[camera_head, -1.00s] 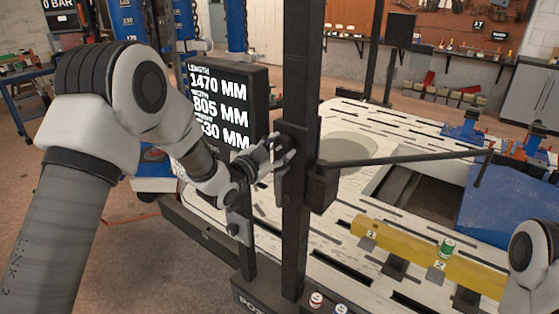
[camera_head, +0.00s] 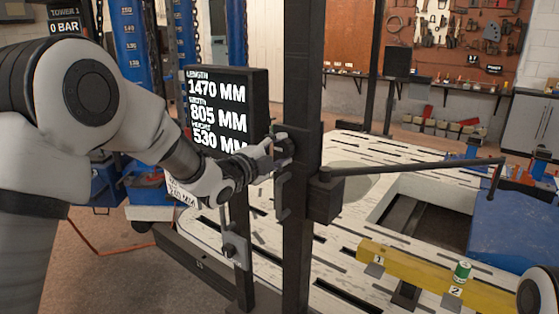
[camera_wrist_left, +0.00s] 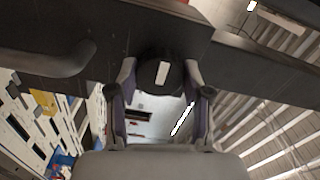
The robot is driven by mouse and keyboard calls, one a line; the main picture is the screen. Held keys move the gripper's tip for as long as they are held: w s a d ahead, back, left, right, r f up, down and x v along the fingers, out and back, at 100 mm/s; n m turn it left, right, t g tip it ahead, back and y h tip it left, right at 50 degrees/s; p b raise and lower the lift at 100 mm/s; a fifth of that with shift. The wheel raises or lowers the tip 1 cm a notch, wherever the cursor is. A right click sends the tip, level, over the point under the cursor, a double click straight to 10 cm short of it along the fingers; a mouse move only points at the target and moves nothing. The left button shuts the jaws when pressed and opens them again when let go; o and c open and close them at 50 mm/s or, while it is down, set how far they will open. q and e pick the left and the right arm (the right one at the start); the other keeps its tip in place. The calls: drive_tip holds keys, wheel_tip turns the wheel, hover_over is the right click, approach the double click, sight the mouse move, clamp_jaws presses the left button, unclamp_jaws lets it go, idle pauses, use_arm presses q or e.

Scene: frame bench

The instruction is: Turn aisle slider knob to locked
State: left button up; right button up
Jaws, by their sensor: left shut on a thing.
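The aisle slider knob (camera_wrist_left: 163,74) is a dark round knob with a white index mark, seen in the left wrist view. The mark stands close to upright there, tilted slightly. My left gripper (camera_wrist_left: 160,95) has its two fingers on either side of the knob and is shut on it. In the head view my left gripper (camera_head: 277,151) is at the left side of the slider block (camera_head: 311,146) on the black upright post (camera_head: 304,75). The fingers mostly hide the knob there. My right gripper is out of view.
A black measuring arm (camera_head: 420,167) reaches right from the post over the white slotted bench (camera_head: 350,228). A display panel (camera_head: 218,110) with length, width and height readings stands just behind my left arm. A yellow beam (camera_head: 420,270) carries a green can (camera_head: 462,271).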

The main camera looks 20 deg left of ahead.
use_arm(q)
drive_tip(key=shift+m, duration=0.3)
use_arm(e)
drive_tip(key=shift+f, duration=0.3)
use_arm(q)
drive_tip(key=shift+f, duration=0.1)
drive_tip(key=o, duration=1.2)
drive_tip(key=shift+d, duration=0.1)
drive_tip(key=shift+c, duration=0.2)
drive_tip(key=shift+s, duration=0.1)
drive_tip(key=v, duration=1.1)
drive_tip(key=shift+s, duration=0.4)
drive_tip(key=shift+a, duration=0.2)
